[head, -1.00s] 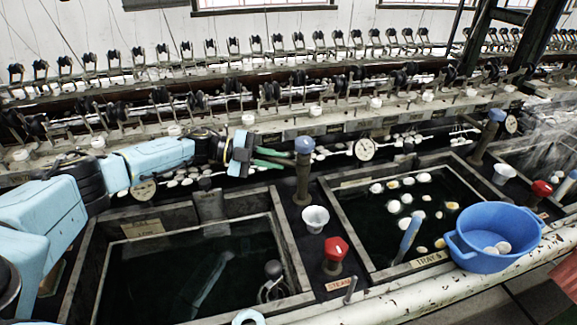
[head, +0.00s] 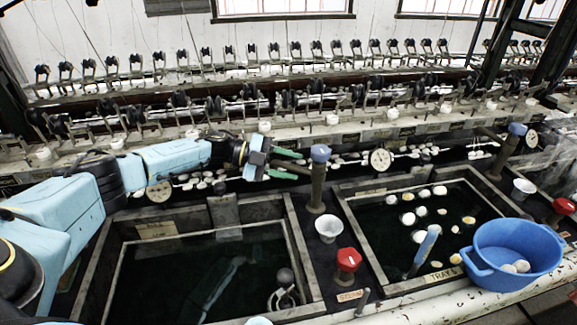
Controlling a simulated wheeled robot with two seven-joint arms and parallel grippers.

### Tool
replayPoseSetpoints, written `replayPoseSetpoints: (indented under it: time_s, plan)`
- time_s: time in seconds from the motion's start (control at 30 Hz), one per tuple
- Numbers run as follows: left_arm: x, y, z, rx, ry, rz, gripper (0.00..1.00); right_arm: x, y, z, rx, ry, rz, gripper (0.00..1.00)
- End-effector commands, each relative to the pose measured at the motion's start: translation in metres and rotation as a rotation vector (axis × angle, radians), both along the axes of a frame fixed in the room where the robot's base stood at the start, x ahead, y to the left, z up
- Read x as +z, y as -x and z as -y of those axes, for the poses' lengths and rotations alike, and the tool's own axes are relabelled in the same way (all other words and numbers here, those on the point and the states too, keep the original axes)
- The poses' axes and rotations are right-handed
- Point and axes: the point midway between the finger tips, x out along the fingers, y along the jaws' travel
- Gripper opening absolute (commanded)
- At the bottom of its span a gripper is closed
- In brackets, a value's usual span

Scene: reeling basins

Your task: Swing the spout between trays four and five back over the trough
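My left gripper (head: 286,165) comes in from the left at the back of the left basin. Its two green fingers stand apart, one above and one below a thin dark spout (head: 297,167). I cannot tell whether either finger touches it. The spout runs left from a brown post with a blue cap (head: 318,185), which stands between the left tray (head: 290,235) and the right tray (head: 345,205). The spout's free end is hidden by the gripper. My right gripper is not in view.
A white cup (head: 328,229) and a red steam knob (head: 348,262) stand in front of the post. A blue tub (head: 512,262) sits at the right tray's front corner. A dial (head: 380,160) and the reeling rail lie close behind.

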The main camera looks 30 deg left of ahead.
Motion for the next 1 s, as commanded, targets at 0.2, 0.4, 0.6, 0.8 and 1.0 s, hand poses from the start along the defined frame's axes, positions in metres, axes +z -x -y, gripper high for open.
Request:
replayPoseSetpoints:
  time_s: [0.2, 0.4, 0.6, 0.8, 1.0]
  plan:
    - [0.045, -0.001, -0.002, 0.002, 0.001, 0.009, 0.38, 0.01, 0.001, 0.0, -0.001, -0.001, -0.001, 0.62]
    - [0.081, -0.001, -0.001, 0.001, 0.003, 0.009, 0.38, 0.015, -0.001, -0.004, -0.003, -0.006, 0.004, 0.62]
    - [0.095, 0.0, -0.001, 0.002, 0.001, 0.004, 0.38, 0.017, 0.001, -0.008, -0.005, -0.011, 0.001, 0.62]
    - [0.095, 0.0, -0.001, 0.002, 0.0, 0.002, 0.38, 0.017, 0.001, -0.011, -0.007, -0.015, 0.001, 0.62]
    - [0.094, -0.001, 0.0, 0.005, 0.003, 0.0, 0.38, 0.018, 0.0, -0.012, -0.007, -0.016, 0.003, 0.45]
